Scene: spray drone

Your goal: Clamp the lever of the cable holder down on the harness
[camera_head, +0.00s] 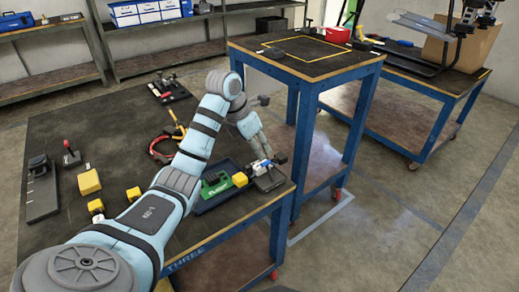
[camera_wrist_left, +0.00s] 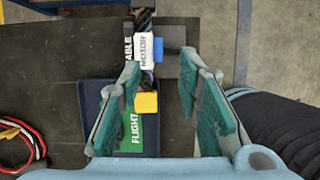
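The cable holder (camera_head: 270,181) is a dark block at the table's right corner. A blue piece (camera_head: 281,158), perhaps the lever's tip, shows there and in the left wrist view (camera_wrist_left: 169,56); its angle is unclear. My right gripper is out of view.
The green unit lies in a blue tray (camera_head: 216,199). Red and black cables (camera_head: 161,150), yellow blocks (camera_head: 88,181) and tools lie further left on the dark table (camera_head: 95,125). A taller blue table (camera_head: 300,70) stands close behind. Shelves line the back.

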